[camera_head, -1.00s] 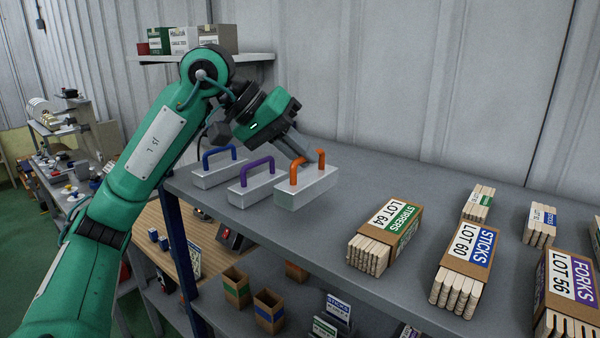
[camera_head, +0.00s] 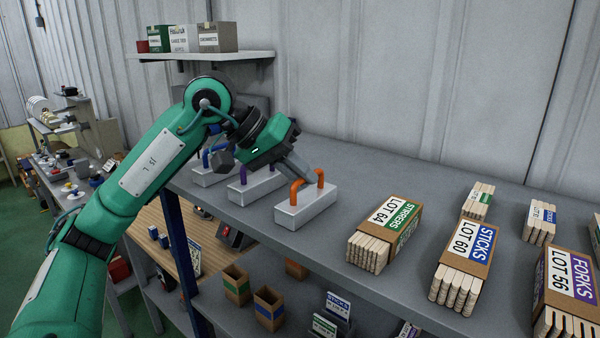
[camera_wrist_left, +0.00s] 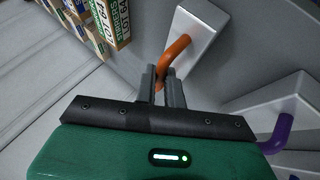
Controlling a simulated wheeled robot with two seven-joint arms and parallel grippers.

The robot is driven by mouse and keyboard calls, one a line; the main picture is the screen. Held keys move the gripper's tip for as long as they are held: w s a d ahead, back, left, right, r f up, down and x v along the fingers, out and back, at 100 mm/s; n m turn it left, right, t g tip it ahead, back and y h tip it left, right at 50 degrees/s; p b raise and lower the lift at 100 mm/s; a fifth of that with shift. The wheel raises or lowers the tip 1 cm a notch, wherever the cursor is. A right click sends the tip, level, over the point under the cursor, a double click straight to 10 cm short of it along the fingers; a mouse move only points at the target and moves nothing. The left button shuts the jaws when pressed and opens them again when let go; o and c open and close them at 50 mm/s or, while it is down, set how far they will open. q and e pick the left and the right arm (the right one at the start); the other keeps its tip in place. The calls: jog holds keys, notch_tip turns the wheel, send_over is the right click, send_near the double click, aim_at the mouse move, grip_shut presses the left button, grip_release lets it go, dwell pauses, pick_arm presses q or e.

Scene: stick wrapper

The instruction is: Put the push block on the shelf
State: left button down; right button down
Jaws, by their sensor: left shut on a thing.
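The push block with the orange handle (camera_head: 305,207) is a pale grey block at the shelf's front edge in the head view. My left gripper (camera_head: 312,176) reaches down from the upper left and is shut on its orange handle. The left wrist view also shows the two fingers (camera_wrist_left: 161,84) at the orange handle (camera_wrist_left: 172,56). I cannot tell whether the block touches the shelf top (camera_head: 390,180). A purple-handled block (camera_head: 257,187) and a blue-handled block (camera_head: 208,177) stand to its left, partly behind my arm. My right gripper is not in view.
A carton of stirrers (camera_head: 385,235), a carton of sticks (camera_head: 464,255) and a carton of forks (camera_head: 568,290) sit on the right. The shelf between the orange-handled block and the stirrers is clear. A corrugated wall (camera_head: 400,80) rises behind. A lower shelf holds small boxes (camera_head: 270,308).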

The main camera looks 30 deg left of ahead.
pick_arm(q)
jog(key=c, duration=1.5)
grip_release()
jog(key=shift+r+p, duration=0.25)
jog(key=shift+p, duration=0.1)
jog(key=b+v, duration=0.2)
jog(key=v, duration=1)
jog(key=shift+a+f, duration=0.1)
